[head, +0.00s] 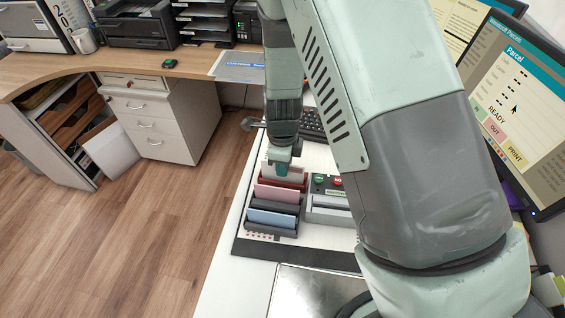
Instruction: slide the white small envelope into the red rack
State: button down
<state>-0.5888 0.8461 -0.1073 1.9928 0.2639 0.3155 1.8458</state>
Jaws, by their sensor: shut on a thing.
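My gripper (283,166) points down over the far end of a row of small racks on the counter. It is shut on the white small envelope (267,170), whose pale edge shows on either side of the fingers. The red rack (290,184) is directly below the gripper, at the far end of the row. The envelope's lower edge is hidden, so I cannot tell whether it is inside the red rack or just above or behind it.
Nearer in the row, a pink envelope (277,193) and a blue envelope (270,218) stand in dark racks. A keyboard (315,125) lies behind, and a monitor (515,100) stands right.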

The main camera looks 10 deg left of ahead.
jog(key=shift+f, duration=0.6)
jog(key=c, duration=1.2)
grip_release()
notch_tip(320, 180, up, 11)
jog(key=shift+f, duration=0.1)
